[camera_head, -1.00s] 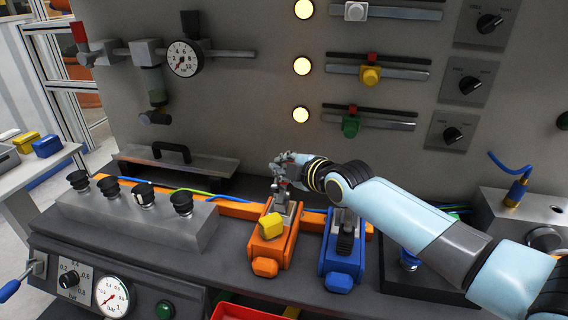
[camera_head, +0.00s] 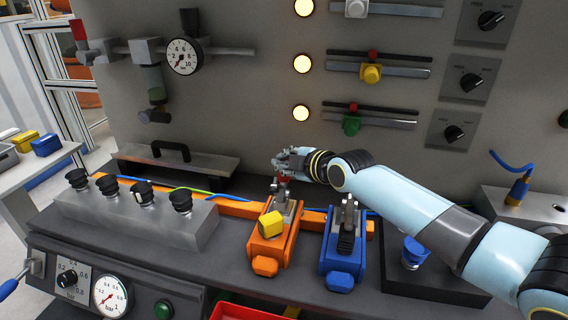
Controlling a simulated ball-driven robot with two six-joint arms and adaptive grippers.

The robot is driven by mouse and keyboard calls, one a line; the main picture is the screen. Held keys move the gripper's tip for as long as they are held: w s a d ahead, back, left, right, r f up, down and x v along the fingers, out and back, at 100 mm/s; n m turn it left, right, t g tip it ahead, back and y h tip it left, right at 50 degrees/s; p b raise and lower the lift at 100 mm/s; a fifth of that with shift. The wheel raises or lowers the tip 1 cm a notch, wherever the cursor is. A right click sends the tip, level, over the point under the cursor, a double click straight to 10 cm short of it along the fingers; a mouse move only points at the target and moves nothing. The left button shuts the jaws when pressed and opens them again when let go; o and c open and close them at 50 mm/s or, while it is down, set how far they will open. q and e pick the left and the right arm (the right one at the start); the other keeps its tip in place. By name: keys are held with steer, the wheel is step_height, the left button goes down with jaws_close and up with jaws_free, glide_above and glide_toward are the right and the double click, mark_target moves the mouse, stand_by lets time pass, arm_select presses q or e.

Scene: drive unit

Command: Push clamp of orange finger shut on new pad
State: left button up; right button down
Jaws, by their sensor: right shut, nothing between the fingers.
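The orange finger (camera_head: 268,248) is a block on the bench with a grey metal clamp (camera_head: 286,207) at its back. A yellow pad (camera_head: 270,223) sits on top of it, slightly tilted. My right gripper (camera_head: 277,163) is shut and empty, just above and behind the clamp, close to its red tip (camera_head: 283,180). I cannot tell whether it touches the clamp. The blue finger (camera_head: 342,262) stands to the right with its own clamp and a dark pad (camera_head: 346,242). My left gripper is not in view.
A grey block with several black knobs (camera_head: 142,193) stands to the left. A flat plate with a black handle (camera_head: 171,150) lies behind. A red tray edge (camera_head: 238,312) shows at the front. An upright panel with gauge and sliders rises behind.

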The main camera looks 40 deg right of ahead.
steer(key=shift+w+d, duration=0.1)
steer(key=shift+w+d+f+m+g+y+b, duration=0.2)
steer(key=shift+w+d+m+g+y+b, duration=0.4)
steer(key=shift+b, duration=0.6)
steer(key=w+d+f+m+g+y+b, duration=0.1)
steer(key=b, duration=0.1)
steer(key=w+d+g+b, duration=0.1)
steer(key=b, duration=0.1)
steer(key=shift+w+d+f+m+g+y, duration=0.1)
steer(key=shift+d+f+m+g+y, duration=0.25)
steer(key=shift+d+m+g+y, duration=0.05)
steer(key=shift+w+d+f+g+y+b, duration=0.25)
steer(key=shift+d+g+y+b, duration=0.05)
steer(key=shift+b, duration=0.6)
steer(key=shift+w+d+f+b, duration=0.25)
steer(key=shift+b, duration=0.45)
steer(key=shift+r, duration=0.1)
